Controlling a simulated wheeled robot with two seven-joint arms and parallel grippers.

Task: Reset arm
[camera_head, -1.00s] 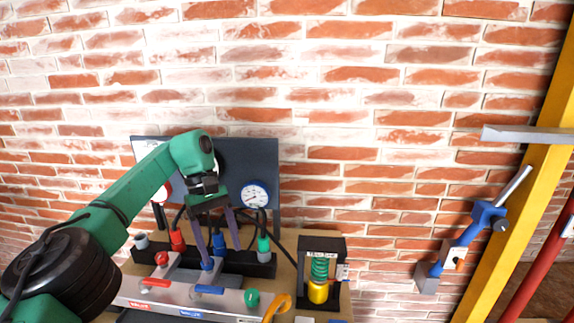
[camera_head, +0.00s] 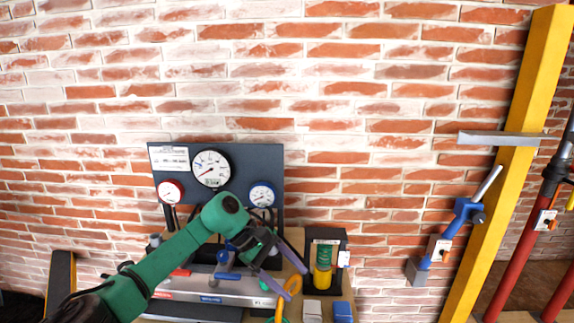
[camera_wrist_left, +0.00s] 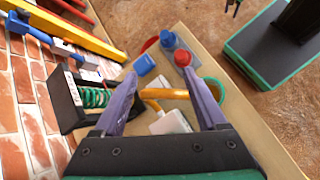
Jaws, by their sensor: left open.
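My left gripper (camera_head: 292,282) has purple fingers and reaches in from the left on a green arm. It is open and empty, pointing down and to the right over the front right part of the bench. In the left wrist view its fingers (camera_wrist_left: 158,76) stand apart. An orange handle (camera_wrist_left: 166,93) shows between and beyond them; I cannot tell whether they touch it. My right gripper is not in view.
A dark gauge panel (camera_head: 268,160) stands against the brick wall. A black frame with a green spring (camera_wrist_left: 95,97) is close to my left gripper. A blue block (camera_head: 342,311) lies at the bench front. A yellow post (camera_head: 505,190) and red pole (camera_head: 508,255) stand right.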

